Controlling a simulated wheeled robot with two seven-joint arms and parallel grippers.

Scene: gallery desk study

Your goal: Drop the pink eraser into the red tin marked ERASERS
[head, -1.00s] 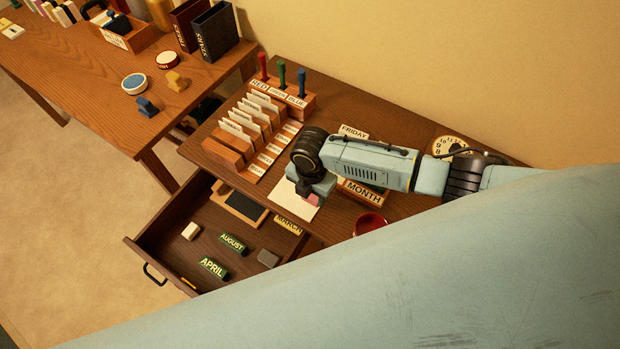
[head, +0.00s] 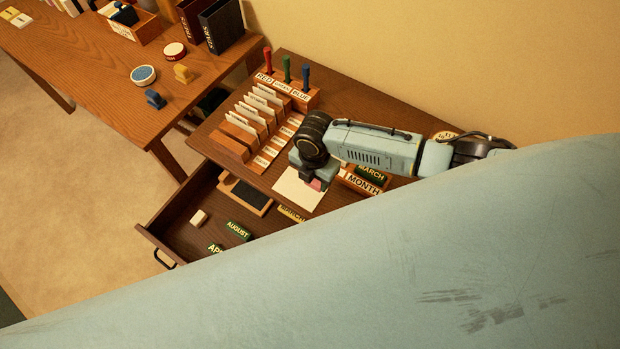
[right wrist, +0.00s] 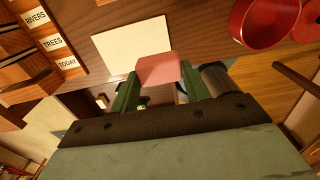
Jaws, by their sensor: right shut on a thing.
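The pink eraser (right wrist: 157,68) is held between the green fingers of my right gripper (right wrist: 155,85). In the head view the eraser (head: 318,185) shows below the gripper, over the right part of a white sheet. The red tin (right wrist: 262,24) shows in the right wrist view at the upper right, open at the top and apart from the eraser. Its marking cannot be read. The tin is hidden in the head view. My left gripper is not in view.
The white sheet (head: 296,192) lies on the desk, left of the MONTH holder (head: 362,184). A card rack (head: 250,122) stands behind it. The drawer (head: 190,222) is open with blocks inside. A pale blue part of my body covers the head view's lower right.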

